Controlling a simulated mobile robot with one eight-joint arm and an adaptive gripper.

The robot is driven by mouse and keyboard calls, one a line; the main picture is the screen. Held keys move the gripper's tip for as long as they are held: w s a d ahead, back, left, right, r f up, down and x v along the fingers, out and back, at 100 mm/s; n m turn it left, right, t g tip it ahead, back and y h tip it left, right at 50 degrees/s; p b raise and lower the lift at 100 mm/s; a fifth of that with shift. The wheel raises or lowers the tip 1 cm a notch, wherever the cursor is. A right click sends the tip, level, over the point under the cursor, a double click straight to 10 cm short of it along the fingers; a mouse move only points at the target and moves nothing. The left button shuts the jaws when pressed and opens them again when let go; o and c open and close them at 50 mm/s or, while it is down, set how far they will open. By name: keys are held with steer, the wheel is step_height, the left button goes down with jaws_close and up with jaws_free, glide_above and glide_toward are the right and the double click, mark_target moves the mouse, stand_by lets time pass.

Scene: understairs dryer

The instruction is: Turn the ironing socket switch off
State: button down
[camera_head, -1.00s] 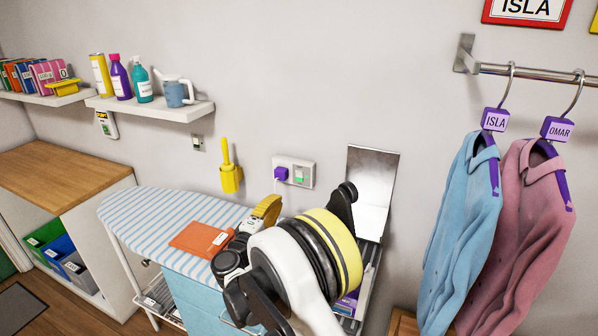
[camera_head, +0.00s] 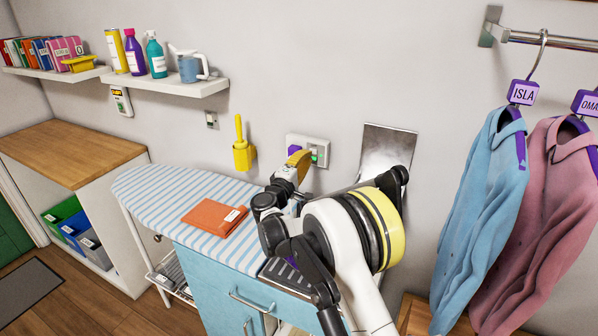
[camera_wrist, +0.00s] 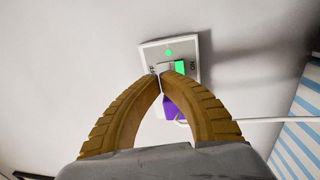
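The ironing socket (camera_head: 323,142) is a pale plate on the back wall above the ironing board. In the wrist view the socket (camera_wrist: 147,53) shows a green light, ON and OFF lettering, and a rocker switch (camera_wrist: 180,67) with its green part at the ON side. A purple plug (camera_wrist: 175,108) with a white cord sits in the socket. My gripper (camera_wrist: 161,76) is shut, its brown ribbed fingertips together over the OFF side of the switch and hiding part of it. I cannot tell whether they touch it. In the head view my gripper (camera_head: 306,156) is at the socket.
The striped ironing board (camera_head: 150,190) with an orange folded cloth (camera_head: 214,217) lies below. A yellow holder (camera_head: 243,155) hangs left of the socket, and a shiny metal panel (camera_head: 388,146) stands right of it. Shirts (camera_head: 485,190) hang at the right.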

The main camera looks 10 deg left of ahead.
mark_target(311, 150)
steer(key=shift+x, duration=1.15)
steer(key=shift+w+d+r, duration=0.1)
steer(key=shift+w+r, duration=0.05)
steer(key=shift+w, duration=0.25)
steer(key=shift+s, duration=0.1)
